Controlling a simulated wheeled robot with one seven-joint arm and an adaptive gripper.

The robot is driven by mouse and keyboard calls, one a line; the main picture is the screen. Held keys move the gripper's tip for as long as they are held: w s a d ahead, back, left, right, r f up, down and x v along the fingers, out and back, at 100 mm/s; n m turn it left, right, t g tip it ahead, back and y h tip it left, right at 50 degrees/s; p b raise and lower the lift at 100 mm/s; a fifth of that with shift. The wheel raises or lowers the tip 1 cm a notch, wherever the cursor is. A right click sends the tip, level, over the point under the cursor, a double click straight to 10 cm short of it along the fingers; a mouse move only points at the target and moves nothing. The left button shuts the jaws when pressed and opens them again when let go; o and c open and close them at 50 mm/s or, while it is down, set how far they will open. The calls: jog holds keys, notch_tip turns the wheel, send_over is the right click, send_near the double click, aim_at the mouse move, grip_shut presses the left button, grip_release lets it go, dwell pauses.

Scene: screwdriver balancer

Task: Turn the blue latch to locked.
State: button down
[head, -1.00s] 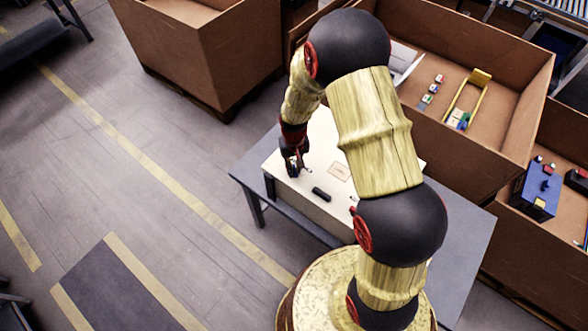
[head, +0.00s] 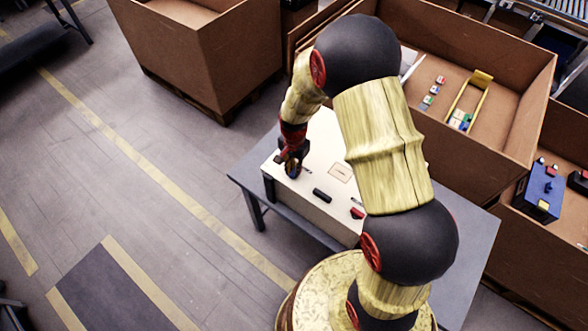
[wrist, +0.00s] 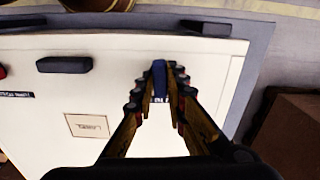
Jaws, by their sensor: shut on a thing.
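The blue latch (wrist: 159,78) stands up from the white panel (wrist: 100,105) in the wrist view, between my fingertips. My gripper (wrist: 158,82) is shut on it, with one finger on each side. In the head view my gripper (head: 293,168) is low over the left part of the white box top (head: 322,150). The latch cannot be made out there. Dark marks beside the latch are partly hidden by the fingers, so I cannot read them or tell its setting.
A black handle (head: 322,195) and a red part (head: 357,213) are on the box top. A labelled square (wrist: 87,126) lies left of my fingers in the wrist view. The grey table (head: 462,250) has bare room at right. Cardboard bins (head: 480,150) stand behind.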

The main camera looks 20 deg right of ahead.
jog(key=shift+m, duration=0.5)
jog(key=c, duration=1.8)
grip_release()
jog(key=shift+r, duration=0.1)
notch_tip(320, 180, up, 12)
